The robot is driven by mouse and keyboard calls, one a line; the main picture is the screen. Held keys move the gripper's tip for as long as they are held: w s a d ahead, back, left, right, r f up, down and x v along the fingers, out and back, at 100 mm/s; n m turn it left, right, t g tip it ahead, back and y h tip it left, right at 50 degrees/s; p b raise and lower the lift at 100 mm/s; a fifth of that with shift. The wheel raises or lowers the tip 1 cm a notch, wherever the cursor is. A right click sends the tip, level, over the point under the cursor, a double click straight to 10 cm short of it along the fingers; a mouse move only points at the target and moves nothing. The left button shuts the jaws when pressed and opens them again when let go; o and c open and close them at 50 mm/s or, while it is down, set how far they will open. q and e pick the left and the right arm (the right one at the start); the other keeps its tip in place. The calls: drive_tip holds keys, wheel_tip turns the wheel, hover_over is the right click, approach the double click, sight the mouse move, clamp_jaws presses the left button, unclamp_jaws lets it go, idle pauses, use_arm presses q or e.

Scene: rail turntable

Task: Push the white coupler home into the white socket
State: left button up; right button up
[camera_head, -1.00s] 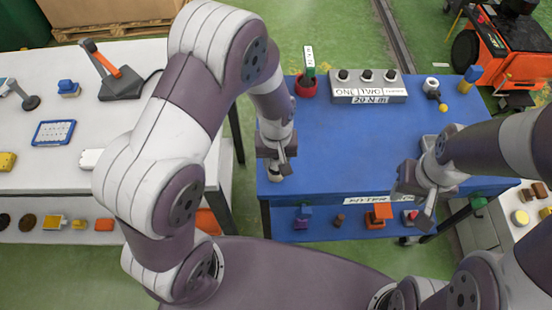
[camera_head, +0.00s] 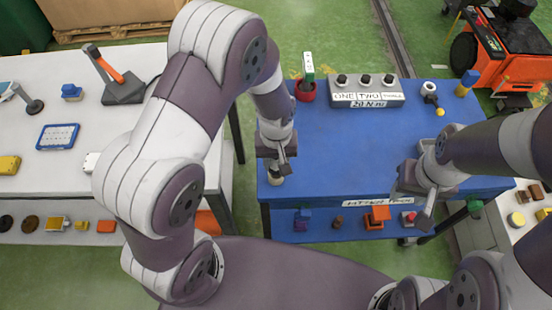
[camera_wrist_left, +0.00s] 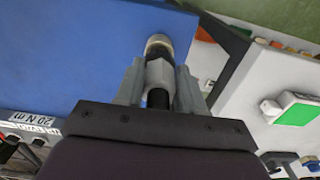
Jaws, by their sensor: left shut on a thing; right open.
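My left gripper (camera_head: 277,160) is low over the near left corner of the blue table (camera_head: 350,150). In the left wrist view its two grey fingers (camera_wrist_left: 157,92) are shut on a dark and grey cylindrical piece. A pale-ringed round end (camera_wrist_left: 160,42) shows just beyond the fingertips, against the blue top. In the head view a small whitish piece (camera_head: 275,178) shows under the gripper. I cannot tell coupler from socket there, nor how far one is inside the other. My right gripper (camera_head: 413,202) is open and empty near the table's front edge.
A grey switch box (camera_head: 366,104) and a red pot (camera_head: 305,92) stand at the back of the blue table. A white-ringed dark part (camera_head: 429,88) lies back right. The table's middle is clear. A white table (camera_head: 130,135) stands left, past a gap.

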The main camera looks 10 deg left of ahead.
use_arm(q)
drive_tip(key=shift+r+p, duration=2.15)
drive_tip(key=shift+r, duration=0.45)
wheel_tip(320, 180, up, 5)
drive_tip(key=p, duration=0.4)
drive_tip(key=shift+r+p, duration=0.1)
drive_tip(key=shift+p, duration=0.25)
drive_tip(key=shift+f, duration=0.2)
